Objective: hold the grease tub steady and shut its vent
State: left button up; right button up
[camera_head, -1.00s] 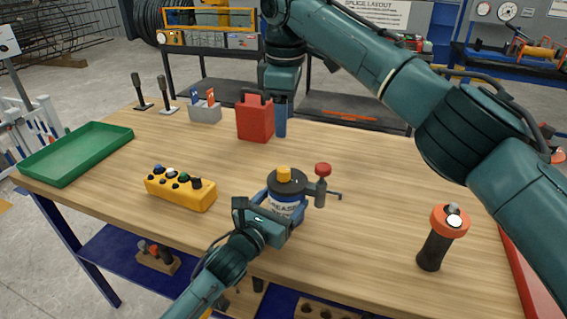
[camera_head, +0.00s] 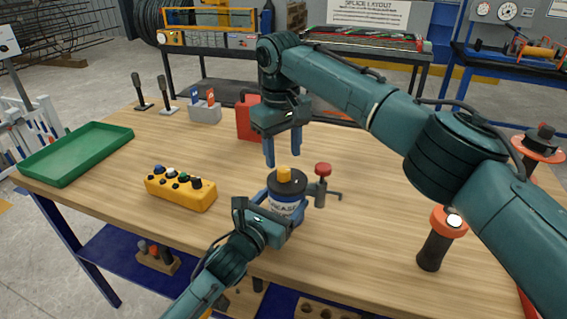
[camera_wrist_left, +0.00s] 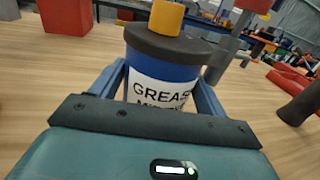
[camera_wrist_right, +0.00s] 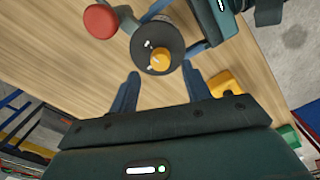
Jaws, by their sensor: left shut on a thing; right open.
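The grease tub (camera_head: 287,197) stands upright on the workbench, blue with a white label and a dark lid. Its yellow vent cap (camera_head: 284,174) sits on top of the lid; it also shows in the right wrist view (camera_wrist_right: 161,60). My left gripper (camera_head: 284,203) is shut on the tub, its blue fingers on both sides of the body in the left wrist view (camera_wrist_left: 165,85). My right gripper (camera_head: 283,155) is open and empty, fingers pointing down just above and behind the cap. In the right wrist view its fingertips (camera_wrist_right: 160,80) are apart, with the cap beyond them.
A red-knobbed pump part (camera_head: 322,185) stands right beside the tub. A yellow button box (camera_head: 180,188) lies to the left, a red can (camera_head: 247,120) behind, an orange-topped black handle tool (camera_head: 436,245) to the right. A green tray (camera_head: 75,153) is at the far left.

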aim_at(284, 169)
jog(key=shift+f, duration=1.9)
jog(key=shift+c, duration=0.5)
jog(key=c, duration=0.9)
